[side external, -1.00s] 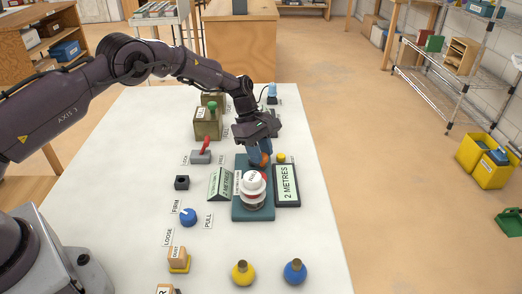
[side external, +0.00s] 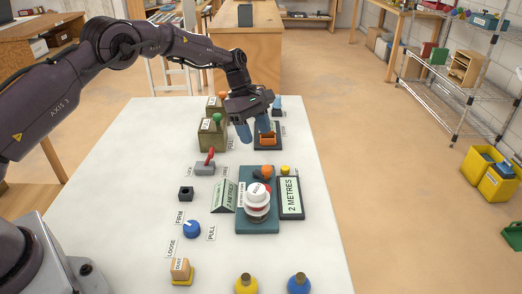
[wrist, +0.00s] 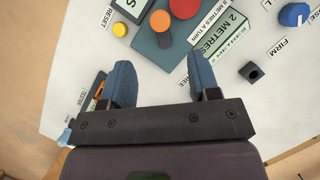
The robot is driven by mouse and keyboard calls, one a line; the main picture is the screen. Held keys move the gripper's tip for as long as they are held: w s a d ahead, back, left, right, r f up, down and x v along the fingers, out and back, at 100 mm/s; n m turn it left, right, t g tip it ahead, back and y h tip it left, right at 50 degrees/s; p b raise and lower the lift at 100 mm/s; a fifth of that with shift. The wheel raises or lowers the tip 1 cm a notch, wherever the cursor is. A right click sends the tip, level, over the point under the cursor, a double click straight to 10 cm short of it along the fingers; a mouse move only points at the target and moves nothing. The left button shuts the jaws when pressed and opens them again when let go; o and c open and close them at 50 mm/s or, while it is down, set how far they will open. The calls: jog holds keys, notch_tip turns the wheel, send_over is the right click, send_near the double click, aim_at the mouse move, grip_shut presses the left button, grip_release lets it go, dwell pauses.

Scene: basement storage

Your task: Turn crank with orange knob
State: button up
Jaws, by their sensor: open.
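The orange knob (side external: 265,172) of the crank stands at the back of a teal base plate (side external: 258,226) on the table. A white spool-like part (side external: 257,202) on the same plate hides some of the crank. The knob also shows near the top of the wrist view (wrist: 160,20). My gripper (side external: 255,131) is open and empty, with blue fingers apart, above the table behind the crank. It does not touch the knob. In the wrist view the crank lies beyond my fingertips (wrist: 165,82).
A display reading "2 METRES" (side external: 290,196) stands right of the plate, a yellow button (side external: 285,169) behind it. An orange-handled device (side external: 267,139) sits close by my right finger. A red lever (side external: 210,156), black block (side external: 186,193) and blue knob (side external: 192,229) stand left.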

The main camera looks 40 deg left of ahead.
jog(key=v, duration=0.3)
jog(key=shift+a+r, duration=0.15)
jog(key=shift+r, duration=0.2)
jog(key=s+d+r+m+t+y, duration=0.1)
jog(key=s+r+m, duration=0.4)
jog(key=s, duration=0.7)
jog(key=s+d+r+m+t+y, duration=0.1)
jog(key=s+r+m+t+y, duration=0.1)
jog(key=s+r+m, duration=0.4)
jog(key=s+d+r+m+t+y, duration=0.1)
jog(key=s+r+m, duration=0.5)
jog(key=s, duration=1.1)
jog(key=shift+s+r+m+t, duration=0.3)
jog(key=shift+m+t, duration=0.3)
jog(key=shift+t, duration=0.2)
